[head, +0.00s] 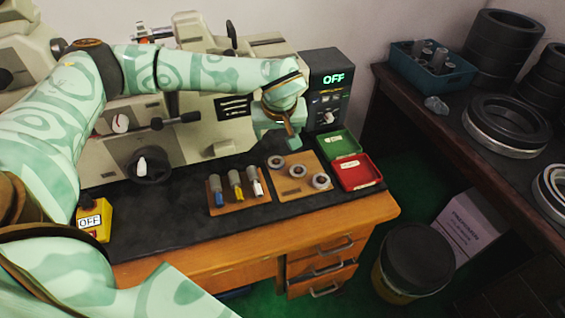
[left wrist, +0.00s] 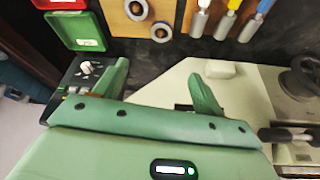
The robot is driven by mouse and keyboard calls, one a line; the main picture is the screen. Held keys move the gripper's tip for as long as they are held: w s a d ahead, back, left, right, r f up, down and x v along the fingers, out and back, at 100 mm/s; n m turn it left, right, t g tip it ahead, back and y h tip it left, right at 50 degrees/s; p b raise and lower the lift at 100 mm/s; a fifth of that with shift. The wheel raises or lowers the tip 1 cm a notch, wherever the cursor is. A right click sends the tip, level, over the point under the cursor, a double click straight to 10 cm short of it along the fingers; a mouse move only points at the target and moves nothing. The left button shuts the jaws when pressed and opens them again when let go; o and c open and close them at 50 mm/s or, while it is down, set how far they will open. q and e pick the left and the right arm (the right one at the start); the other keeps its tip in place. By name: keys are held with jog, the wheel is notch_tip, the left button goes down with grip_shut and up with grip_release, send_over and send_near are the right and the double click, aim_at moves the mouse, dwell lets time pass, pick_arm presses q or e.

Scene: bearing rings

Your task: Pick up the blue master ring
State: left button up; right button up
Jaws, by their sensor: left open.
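Three grey rings lie on a wooden board on the dark bench mat: a rear-left ring (head: 276,162), a middle ring (head: 297,170) and a front-right ring (head: 321,181). I cannot make out blue on any of them. Two rings show in the left wrist view, one at the top edge (left wrist: 137,9) and one below it (left wrist: 161,33). My left gripper (head: 292,142) hangs in front of the machine, behind and above the ring board. In the left wrist view its fingers (left wrist: 160,82) are apart with nothing between them. My right gripper is not in view.
A board with blue, yellow and white-marked plugs (head: 236,190) stands left of the rings. A green tray (head: 340,144) and a red tray (head: 358,172) lie right. The machine (head: 190,125) and a control box (head: 331,88) reading OFF stand behind. Mat in front is clear.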

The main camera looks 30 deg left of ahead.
pick_arm(q)
jog(key=b, duration=0.3)
send_over(276, 161)
jog(key=s+d, duration=0.1)
jog(key=d, duration=0.1)
jog(key=f, duration=1)
jog(key=shift+s+a+f, duration=0.1)
jog(key=shift+s+a, duration=0.1)
jog(key=shift+w+a+f, duration=0.15)
jog(key=shift+w+f, duration=0.05)
jog(key=shift+f, duration=0.25)
jog(key=f, duration=0.1)
jog(key=f+b, duration=0.1)
jog(key=f, duration=0.1)
jog(key=f+b, duration=0.1)
jog(key=shift+w+a+f, duration=0.1)
jog(key=shift+a+f, duration=0.25)
jog(key=shift+w+a+f, duration=0.1)
jog(key=shift+w+f, duration=0.05)
jog(key=shift+f, duration=0.15)
jog(key=shift+r, duration=0.15)
jog(key=c, duration=1.1)
